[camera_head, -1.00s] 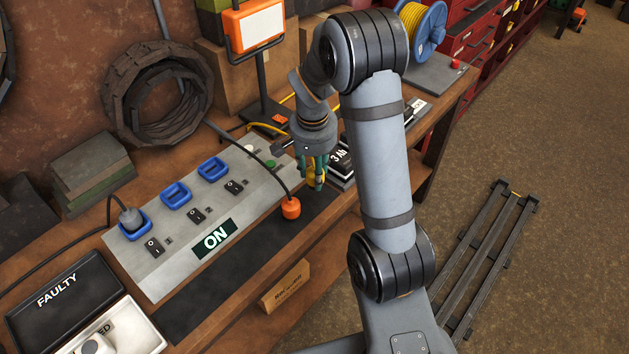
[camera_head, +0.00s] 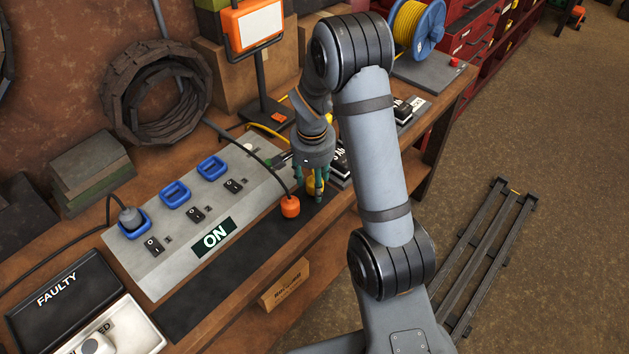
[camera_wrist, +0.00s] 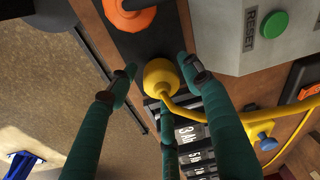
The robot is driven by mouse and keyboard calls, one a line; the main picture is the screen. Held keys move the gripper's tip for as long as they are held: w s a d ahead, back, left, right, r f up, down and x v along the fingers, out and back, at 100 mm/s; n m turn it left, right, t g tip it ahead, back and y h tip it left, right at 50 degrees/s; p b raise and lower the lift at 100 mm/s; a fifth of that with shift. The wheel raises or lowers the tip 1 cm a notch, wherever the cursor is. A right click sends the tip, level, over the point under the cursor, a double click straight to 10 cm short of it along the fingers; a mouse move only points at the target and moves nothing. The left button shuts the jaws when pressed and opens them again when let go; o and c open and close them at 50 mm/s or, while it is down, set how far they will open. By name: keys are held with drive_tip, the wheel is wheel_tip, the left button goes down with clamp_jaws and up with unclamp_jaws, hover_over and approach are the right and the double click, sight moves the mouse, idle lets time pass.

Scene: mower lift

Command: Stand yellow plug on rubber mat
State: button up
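The yellow plug (camera_wrist: 160,77) appears as a rounded yellow body between my fingertips in the wrist view, with its yellow cord leading off to the right. In the head view the plug (camera_head: 314,187) is partly hidden by my fingers. It is over or on the far end of the black rubber mat (camera_head: 235,270); its underside is hidden. My gripper (camera_head: 311,192) points down around the plug. Its green fingers (camera_wrist: 155,90) are spread, with a clear gap on the left side; the right fingertip is close to the plug, and I cannot tell if it touches.
An orange plug (camera_head: 290,206) stands on the mat just left of my gripper. The grey power panel (camera_head: 165,265) with blue sockets lies behind the mat. Black battery packs (camera_wrist: 195,150) are close beside my fingers. The near part of the mat is clear.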

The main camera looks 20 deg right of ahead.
sight(313, 185)
drive_tip(key=shift+o, duration=0.3)
drive_tip(key=shift+r+p, duration=0.3)
drive_tip(key=shift+p, duration=0.05)
wheel_tip(313, 185, up, 12)
drive_tip(key=s, duration=0.1)
drive_tip(key=shift+s+a+f, duration=0.15)
drive_tip(key=shift+a+f, duration=0.05)
drive_tip(key=shift+a, duration=0.1)
